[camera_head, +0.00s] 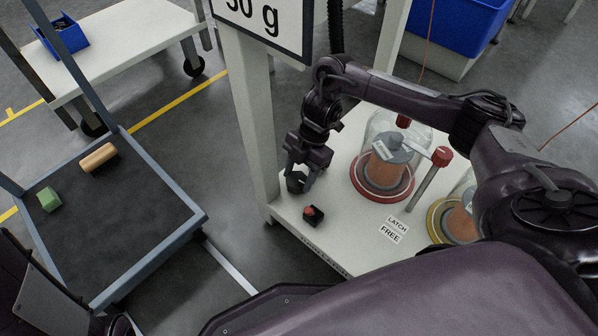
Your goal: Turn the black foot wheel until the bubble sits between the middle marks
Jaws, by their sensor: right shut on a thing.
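The black foot wheel (295,185) is a small dark round piece at the left corner of the white table. My right gripper (301,177) reaches down from above and is shut on the wheel. The fingers hide part of the wheel. A small black block with a red top (313,215) sits just in front of it, apart from the gripper. I cannot make out a bubble or its middle marks. My left gripper is not in view.
Glass domes on a red-rimmed base (382,194) and a yellow-rimmed base (435,225) stand on the white table (345,250). A red-topped post (428,182) and a "LATCH FREE" label (394,229) are nearby. A dark cart (125,225) holds a green block and a wooden cylinder.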

